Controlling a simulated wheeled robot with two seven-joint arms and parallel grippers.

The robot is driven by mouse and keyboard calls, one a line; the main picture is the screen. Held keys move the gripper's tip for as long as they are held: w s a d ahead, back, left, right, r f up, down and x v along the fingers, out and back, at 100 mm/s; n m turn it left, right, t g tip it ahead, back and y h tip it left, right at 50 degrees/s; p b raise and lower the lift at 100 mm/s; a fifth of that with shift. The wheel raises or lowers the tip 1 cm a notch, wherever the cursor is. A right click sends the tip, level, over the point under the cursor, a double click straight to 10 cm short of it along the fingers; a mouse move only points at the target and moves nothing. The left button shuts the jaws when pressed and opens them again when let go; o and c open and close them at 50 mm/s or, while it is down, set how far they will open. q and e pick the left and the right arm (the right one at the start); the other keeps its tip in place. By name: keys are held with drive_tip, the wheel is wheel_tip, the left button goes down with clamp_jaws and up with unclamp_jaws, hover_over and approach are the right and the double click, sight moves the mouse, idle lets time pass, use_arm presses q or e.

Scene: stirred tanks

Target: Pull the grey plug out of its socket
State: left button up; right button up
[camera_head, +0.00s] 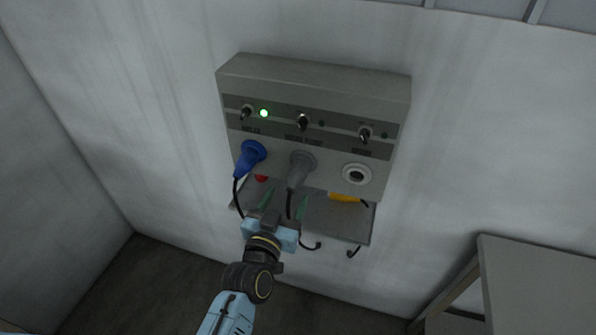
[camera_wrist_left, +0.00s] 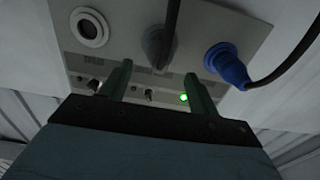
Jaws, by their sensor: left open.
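The grey plug (camera_head: 299,170) sits in the middle socket of a grey wall box (camera_head: 315,82), its body tilted downward with a black cable hanging from it. My left gripper (camera_head: 285,197) is open just below the plug, with the cable between or close to its green fingers. In the left wrist view, which shows the box upside down, the grey plug (camera_wrist_left: 158,44) lies beyond the open fingertips (camera_wrist_left: 158,72), between them in the picture. The fingers do not appear to touch it. My right gripper is not in view.
A blue plug (camera_head: 249,160) with a black cable is left of the grey one. An empty round white socket (camera_head: 356,173) is at right. A green light (camera_head: 264,113) is lit near the switches. A yellow object (camera_head: 343,197) shows below. A table (camera_head: 540,285) stands at right.

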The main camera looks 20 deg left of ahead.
sight(297, 176)
use_arm(q)
drive_tip(key=shift+w, duration=0.15)
drive_tip(key=shift+w+f+b, duration=0.1)
drive_tip(key=shift+w+b, duration=0.35)
drive_tip(key=shift+w, duration=0.15)
drive_tip(key=w+b, duration=0.2)
drive_tip(key=w, duration=0.3)
drive_tip(key=shift+w+d, duration=0.15)
drive_tip(key=shift+w, duration=1.15)
drive_tip(key=shift+p, duration=0.35)
drive_tip(key=c, duration=1.3)
drive_tip(key=shift+s, duration=0.1)
drive_tip(key=shift+s, duration=0.15)
